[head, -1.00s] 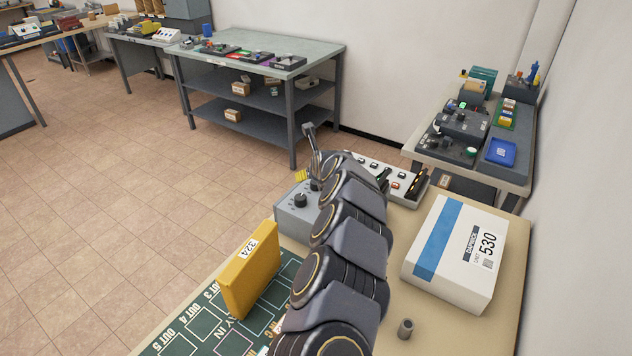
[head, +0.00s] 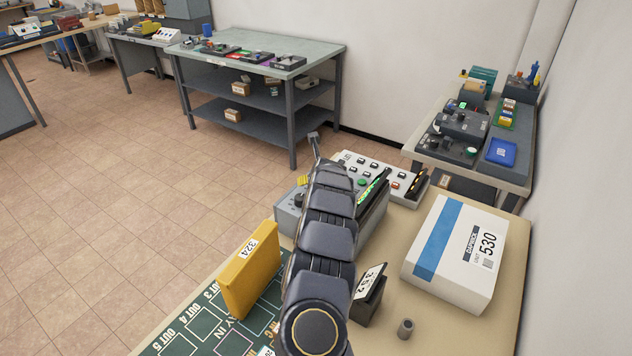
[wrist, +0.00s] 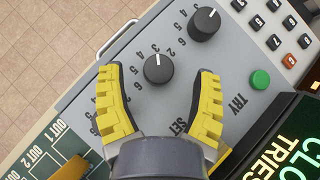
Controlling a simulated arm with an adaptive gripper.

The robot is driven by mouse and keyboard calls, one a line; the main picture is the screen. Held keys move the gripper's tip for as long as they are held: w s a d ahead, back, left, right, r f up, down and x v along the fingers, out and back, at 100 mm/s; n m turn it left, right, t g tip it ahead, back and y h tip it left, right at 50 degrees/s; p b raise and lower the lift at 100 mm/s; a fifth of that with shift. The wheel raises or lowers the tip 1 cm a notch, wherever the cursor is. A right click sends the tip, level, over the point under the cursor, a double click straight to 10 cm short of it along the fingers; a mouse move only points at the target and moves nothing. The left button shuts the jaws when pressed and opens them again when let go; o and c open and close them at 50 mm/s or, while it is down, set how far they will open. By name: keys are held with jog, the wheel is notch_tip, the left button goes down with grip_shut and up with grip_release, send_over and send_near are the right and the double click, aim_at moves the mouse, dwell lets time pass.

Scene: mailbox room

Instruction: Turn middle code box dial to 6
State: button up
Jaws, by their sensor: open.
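The grey code box (head: 287,222) stands beyond the green mat in the head view, partly hidden by my arm. In the wrist view its sloped face (wrist: 235,62) carries black round dials with number rings. One dial (wrist: 158,68) lies between my fingertips, its white mark pointing up the picture near the 2 and 3. Another dial (wrist: 205,22) is further to the upper right. More numbers show at the lower left, where my gripper may hide a third dial. My gripper (wrist: 157,75) is open, one yellow finger on each side of the dial; contact cannot be told.
A green button (wrist: 260,79) and a lit screen (wrist: 295,135) are to the right. A keypad panel (head: 385,175) is behind. A yellow block (head: 250,270), a white 530 box (head: 456,252) and a small dark number stand (head: 368,292) are close by.

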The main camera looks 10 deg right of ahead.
jog(key=shift+x, duration=1.05)
grip_shut()
